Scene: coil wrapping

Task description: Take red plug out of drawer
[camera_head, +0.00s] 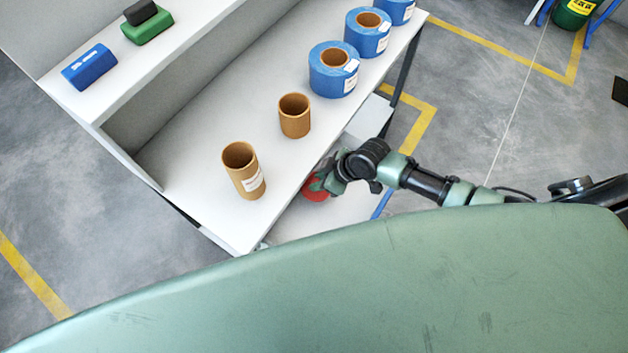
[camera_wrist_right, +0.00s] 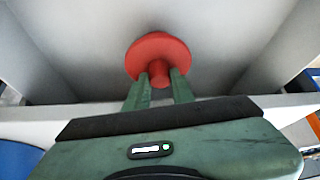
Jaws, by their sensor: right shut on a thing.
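The red plug (camera_head: 315,189) is a round disc with a short stem, partly covered by my right gripper in the head view. In the right wrist view the red plug (camera_wrist_right: 158,52) is at the top middle, with its stem between the two green fingers. My right gripper (camera_wrist_right: 158,82) is shut on the stem. In the head view my right gripper (camera_head: 328,180) is at the open drawer (camera_head: 345,205), below the tabletop's front edge. I cannot tell whether the plug touches the drawer floor. My left gripper is not in view.
The table (camera_head: 210,115) holds two brown cardboard tubes (camera_head: 243,170) and several blue coils (camera_head: 333,70). A blue block (camera_head: 89,67) and a green block (camera_head: 147,28) lie on the upper shelf. The tabletop's edge overhangs beside the drawer.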

